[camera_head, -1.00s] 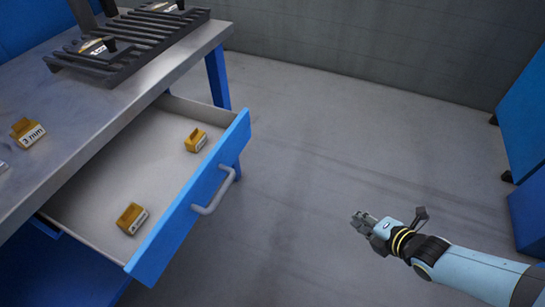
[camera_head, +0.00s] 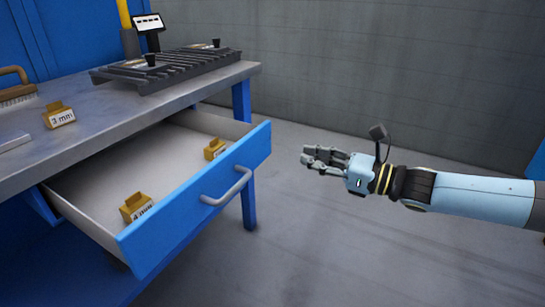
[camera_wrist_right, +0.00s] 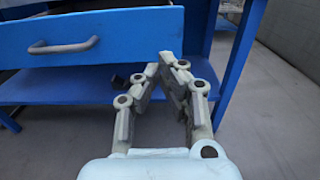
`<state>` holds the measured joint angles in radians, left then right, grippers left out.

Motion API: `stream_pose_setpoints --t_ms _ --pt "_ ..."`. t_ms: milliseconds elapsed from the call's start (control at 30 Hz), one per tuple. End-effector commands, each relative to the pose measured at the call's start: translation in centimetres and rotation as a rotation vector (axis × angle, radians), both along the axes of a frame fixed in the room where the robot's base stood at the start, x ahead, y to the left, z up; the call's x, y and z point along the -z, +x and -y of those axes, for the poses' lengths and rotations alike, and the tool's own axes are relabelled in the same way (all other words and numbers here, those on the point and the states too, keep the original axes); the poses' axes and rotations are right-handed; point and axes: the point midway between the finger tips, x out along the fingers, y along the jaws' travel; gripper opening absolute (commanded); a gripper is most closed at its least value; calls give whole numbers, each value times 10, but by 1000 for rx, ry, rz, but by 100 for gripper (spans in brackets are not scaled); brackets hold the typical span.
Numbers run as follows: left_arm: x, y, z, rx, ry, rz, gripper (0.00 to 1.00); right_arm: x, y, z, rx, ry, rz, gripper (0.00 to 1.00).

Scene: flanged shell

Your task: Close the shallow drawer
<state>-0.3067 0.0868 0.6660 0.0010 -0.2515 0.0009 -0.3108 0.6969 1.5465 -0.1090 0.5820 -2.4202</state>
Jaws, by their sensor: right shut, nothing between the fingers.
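The shallow drawer stands pulled out from under the workbench, with a blue front (camera_head: 180,215) and a grey bar handle (camera_head: 227,187). In the right wrist view the fingers (camera_wrist_right: 165,58) point toward the bench, below and right of the handle (camera_wrist_right: 63,47). My left gripper is not in view.
The grey bench top (camera_head: 95,120) carries a black slatted rack (camera_head: 175,68), a yellow 3 mm block (camera_head: 59,115) and a brush (camera_head: 15,88). A blue bench leg (camera_head: 248,205) stands beside the drawer. The floor to the right is clear.

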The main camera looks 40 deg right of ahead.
Motion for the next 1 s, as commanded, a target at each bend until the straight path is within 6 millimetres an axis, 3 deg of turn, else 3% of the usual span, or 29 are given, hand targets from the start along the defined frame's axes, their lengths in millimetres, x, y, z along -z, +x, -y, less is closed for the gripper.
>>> stream_pose_setpoints --t_ms 200,400,600,1000 --pt "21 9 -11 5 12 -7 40 5 45 -19 0 2 2 0" --pt "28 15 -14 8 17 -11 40 3 73 -30 2 3 1 0" --pt "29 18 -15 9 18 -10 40 1 84 -35 1 2 0 0" --pt "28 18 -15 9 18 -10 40 1 85 -35 1 2 -1 0"
